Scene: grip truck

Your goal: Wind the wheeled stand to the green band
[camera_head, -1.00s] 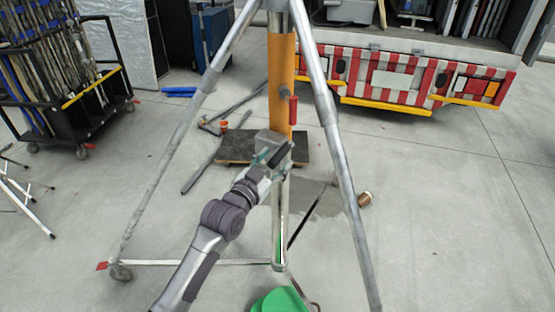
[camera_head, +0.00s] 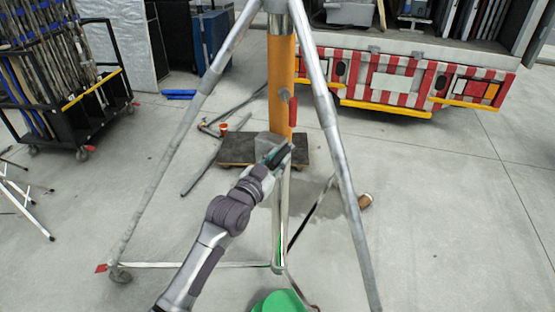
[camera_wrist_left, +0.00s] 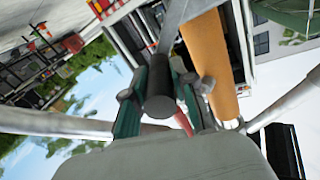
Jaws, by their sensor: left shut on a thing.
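The wheeled stand is a tall grey tripod (camera_head: 335,140) with an orange central column (camera_head: 281,75). A caster shows at its lower left foot. A grey winch box (camera_head: 268,144) sits low on the column, and a red handle (camera_head: 293,112) sticks out above it. My left gripper (camera_head: 274,158) is at the winch, shut on a dark crank grip (camera_head: 284,152). In the left wrist view the black cylindrical grip (camera_wrist_left: 160,90) lies between the green fingers. A small green strip (camera_head: 281,255) shows low on the mast; I cannot tell whether it is the band. My right gripper is not in view.
A green rounded object (camera_head: 281,302) is at the bottom edge. A black pole rack (camera_head: 95,95) stands left; a red-and-white truck rear (camera_head: 400,80) is behind. Floor at right is clear.

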